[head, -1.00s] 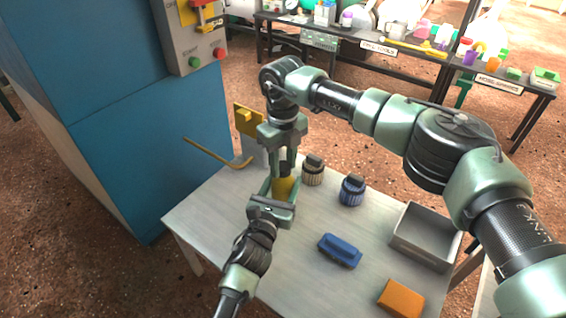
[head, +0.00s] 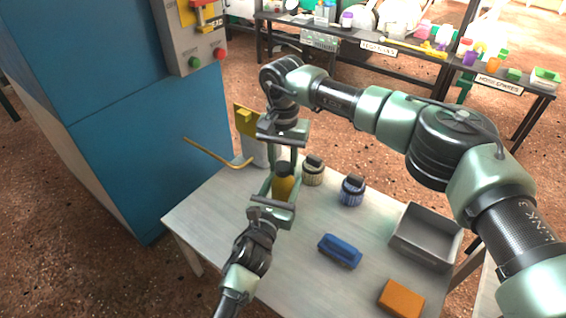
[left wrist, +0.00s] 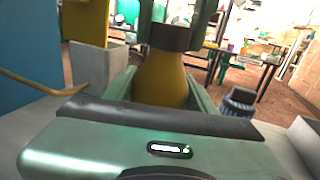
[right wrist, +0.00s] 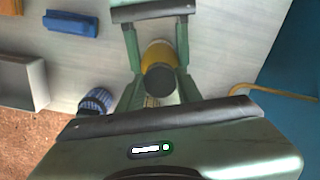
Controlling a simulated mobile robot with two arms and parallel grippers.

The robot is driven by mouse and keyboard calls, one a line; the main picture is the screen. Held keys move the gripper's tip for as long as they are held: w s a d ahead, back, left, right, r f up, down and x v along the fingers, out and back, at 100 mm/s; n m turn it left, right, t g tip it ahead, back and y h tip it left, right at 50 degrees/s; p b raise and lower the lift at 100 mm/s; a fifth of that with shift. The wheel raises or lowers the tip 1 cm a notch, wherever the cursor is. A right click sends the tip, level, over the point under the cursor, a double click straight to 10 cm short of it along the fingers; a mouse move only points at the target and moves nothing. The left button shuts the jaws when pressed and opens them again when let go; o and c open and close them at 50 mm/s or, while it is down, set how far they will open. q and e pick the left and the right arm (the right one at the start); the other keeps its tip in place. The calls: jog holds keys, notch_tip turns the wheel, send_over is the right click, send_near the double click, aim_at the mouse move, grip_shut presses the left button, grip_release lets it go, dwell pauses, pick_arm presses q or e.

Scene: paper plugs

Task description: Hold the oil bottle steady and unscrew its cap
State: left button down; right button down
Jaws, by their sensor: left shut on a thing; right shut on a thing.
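The yellow oil bottle (head: 283,187) stands upright on the grey table, with its dark cap (head: 284,169) on top. My left gripper (head: 277,188) is shut around the bottle's body from the near side. In the left wrist view the bottle (left wrist: 160,86) sits between its green fingers, with the dark cap (left wrist: 173,37) above. My right gripper (head: 284,160) comes down from above and is shut on the cap. In the right wrist view the round cap (right wrist: 159,80) lies between its fingers, seen from the top. Whether the thread is loose cannot be seen.
Two ribbed jars, one beige (head: 313,171) and one blue (head: 352,190), stand right of the bottle. A blue brush-like block (head: 340,251), an orange block (head: 401,297) and a grey open bin (head: 425,236) are farther right. A yellow bent rod (head: 218,154) and blue cabinet (head: 150,140) are left.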

aim_at(283, 166)
jog(key=shift+r, duration=0.2)
dwell(0.6)
jog(key=shift+r, duration=0.95)
jog(key=shift+r, duration=2)
pick_arm(q)
jog(key=shift+c, duration=2.2)
grip_release()
jog(key=shift+s, duration=0.1)
